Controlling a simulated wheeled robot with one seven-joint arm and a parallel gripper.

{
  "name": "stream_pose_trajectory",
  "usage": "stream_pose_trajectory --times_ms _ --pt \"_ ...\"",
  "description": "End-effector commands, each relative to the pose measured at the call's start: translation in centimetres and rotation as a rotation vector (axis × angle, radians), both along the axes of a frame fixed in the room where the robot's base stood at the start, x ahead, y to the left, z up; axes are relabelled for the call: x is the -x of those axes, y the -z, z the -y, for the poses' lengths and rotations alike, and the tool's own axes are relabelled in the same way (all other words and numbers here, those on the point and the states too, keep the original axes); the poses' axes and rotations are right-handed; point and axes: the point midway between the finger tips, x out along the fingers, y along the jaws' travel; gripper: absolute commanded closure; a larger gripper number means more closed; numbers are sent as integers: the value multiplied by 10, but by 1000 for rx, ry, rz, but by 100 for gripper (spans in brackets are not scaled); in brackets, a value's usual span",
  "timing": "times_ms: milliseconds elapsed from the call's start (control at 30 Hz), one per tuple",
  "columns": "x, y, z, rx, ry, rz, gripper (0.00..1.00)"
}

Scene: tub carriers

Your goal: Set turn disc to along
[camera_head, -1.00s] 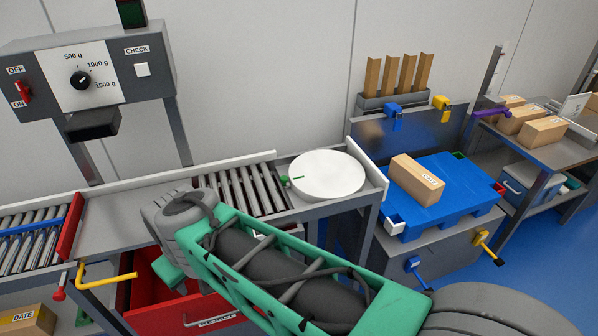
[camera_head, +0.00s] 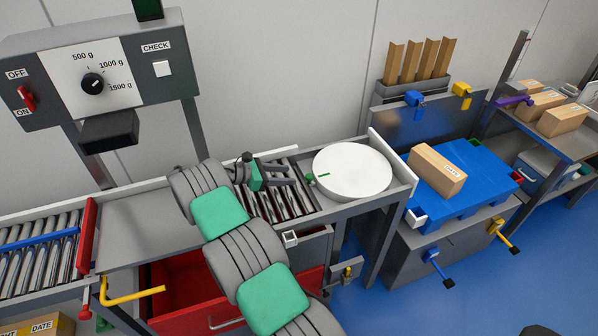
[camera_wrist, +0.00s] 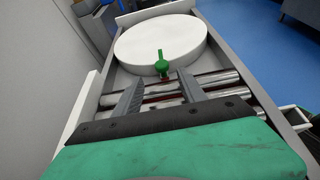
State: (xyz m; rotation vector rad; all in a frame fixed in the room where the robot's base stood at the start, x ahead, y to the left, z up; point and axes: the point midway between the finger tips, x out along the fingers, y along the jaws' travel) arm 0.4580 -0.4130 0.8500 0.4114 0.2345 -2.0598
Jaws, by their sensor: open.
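The turn disc (camera_head: 352,172) is a round white plate set in the grey conveyor frame, to the right of a short roller section. A small green knob (camera_head: 310,178) stands at its left edge, beside a short green line on its top. My gripper (camera_head: 286,178) is over the rollers just left of the disc, open and empty, pointing toward the knob. In the wrist view the disc (camera_wrist: 160,42) fills the upper middle. The green knob (camera_wrist: 161,66) there stands just beyond and between my gripper's fingers (camera_wrist: 157,92), apart from both.
Right of the conveyor, a blue pallet (camera_head: 470,190) carries a cardboard box (camera_head: 437,169). A control box (camera_head: 95,75) with dial and switch stands at the back left. A red drawer (camera_head: 185,295) is open under the conveyor, and a yellow handle (camera_head: 133,296) sticks out left of it.

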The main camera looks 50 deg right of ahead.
Motion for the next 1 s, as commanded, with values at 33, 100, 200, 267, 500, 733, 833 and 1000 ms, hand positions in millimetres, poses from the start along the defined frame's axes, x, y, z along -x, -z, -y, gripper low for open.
stream_pose_trajectory --times_ms 33,100,200,267,500,733,833,1000 --pt "4 4 6 1 6 -6 52" --pt "12 10 16 0 9 -7 52" --pt "23 13 33 -1 14 -8 52" --pt "29 17 43 -1 15 -8 52" --pt "40 29 64 -1 10 -4 52" --pt "39 30 64 -1 6 -4 52" --pt "39 30 63 -1 6 -4 60" --pt "39 30 63 -1 6 -4 74"
